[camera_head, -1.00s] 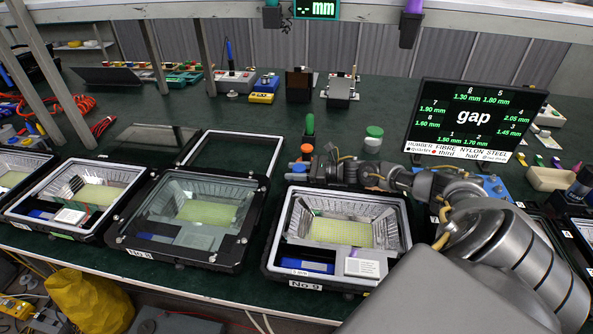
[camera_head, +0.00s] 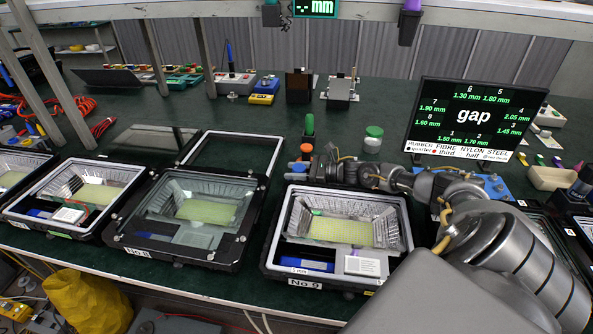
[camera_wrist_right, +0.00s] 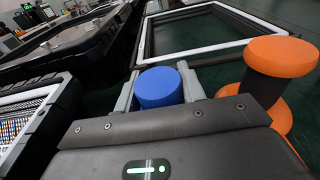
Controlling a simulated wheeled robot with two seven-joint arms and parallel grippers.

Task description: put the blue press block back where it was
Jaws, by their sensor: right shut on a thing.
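The blue press block (camera_wrist_right: 160,87) shows as a blue cylinder in the right wrist view. It sits between the two grey fingers of my right gripper (camera_wrist_right: 157,78), which is shut on it. In the head view my right gripper (camera_head: 303,171) is low behind housing No 9 (camera_head: 272,232), by an orange-topped stand (camera_head: 306,148). The orange stand (camera_wrist_right: 281,58) is close to the right of the gripper in the wrist view. I cannot tell whether the block touches the bench. My left gripper is out of view.
An empty black frame (camera_head: 274,147) lies left of my right gripper. Housing No 8 (camera_head: 118,228) is to the left. The gap display (camera_head: 414,125) stands on the right.

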